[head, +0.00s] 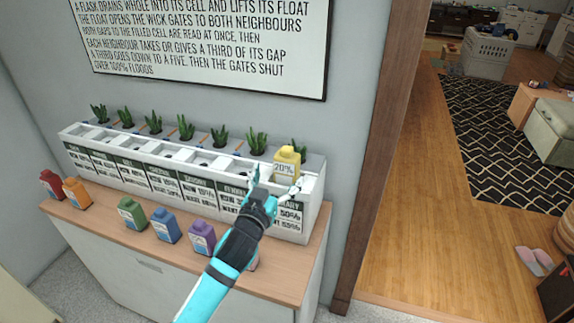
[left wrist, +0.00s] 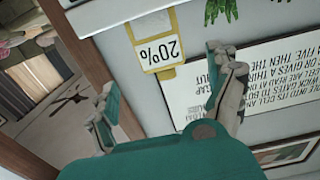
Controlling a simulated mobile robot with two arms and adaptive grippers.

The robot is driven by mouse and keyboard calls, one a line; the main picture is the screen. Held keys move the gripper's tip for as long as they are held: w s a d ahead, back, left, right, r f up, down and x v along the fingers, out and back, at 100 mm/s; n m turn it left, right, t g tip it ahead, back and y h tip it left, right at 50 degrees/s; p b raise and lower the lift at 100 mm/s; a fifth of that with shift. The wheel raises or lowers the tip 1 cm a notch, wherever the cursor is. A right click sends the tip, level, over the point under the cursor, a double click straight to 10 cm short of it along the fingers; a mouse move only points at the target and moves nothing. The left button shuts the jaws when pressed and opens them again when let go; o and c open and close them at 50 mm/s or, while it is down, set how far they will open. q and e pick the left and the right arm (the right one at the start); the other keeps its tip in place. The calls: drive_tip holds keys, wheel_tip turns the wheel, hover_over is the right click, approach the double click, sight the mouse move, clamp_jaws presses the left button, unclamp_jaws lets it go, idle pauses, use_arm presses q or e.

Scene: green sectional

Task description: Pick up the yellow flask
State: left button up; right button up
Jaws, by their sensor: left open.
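The yellow flask (head: 286,163), labelled 20%, stands upright in the right end cell of the long white planter box (head: 312,200). My left gripper (head: 275,184) is open in front of the flask, its fingers spread toward it. In the left wrist view the flask (left wrist: 152,26) appears upside down, ahead of the gap between the open fingers (left wrist: 160,72), with no clear contact. The flask's lower part is hidden in the cell. My right gripper is not in view.
Red, orange, green (head: 131,213), blue (head: 165,225) and purple (head: 201,237) flasks stand along the front of the wooden cabinet top (head: 120,236); another is mostly hidden behind my arm. Several small plants line the planter's back. A printed sign (head: 205,40) hangs above. Open floor lies right.

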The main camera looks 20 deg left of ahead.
sight(284, 162)
use_arm(q)
drive_tip(key=w, duration=0.3)
drive_tip(key=w+p, duration=0.1)
drive_tip(key=w, duration=0.2)
drive_tip(key=w+p, duration=0.1)
drive_tip(key=shift+w+r+p, duration=0.25)
drive_tip(key=shift+r+p, duration=0.05)
drive_tip(key=shift+w+f, duration=0.1)
drive_tip(key=shift+w, duration=0.25)
drive_tip(key=c, duration=1.4)
drive_tip(key=shift+c, duration=0.5)
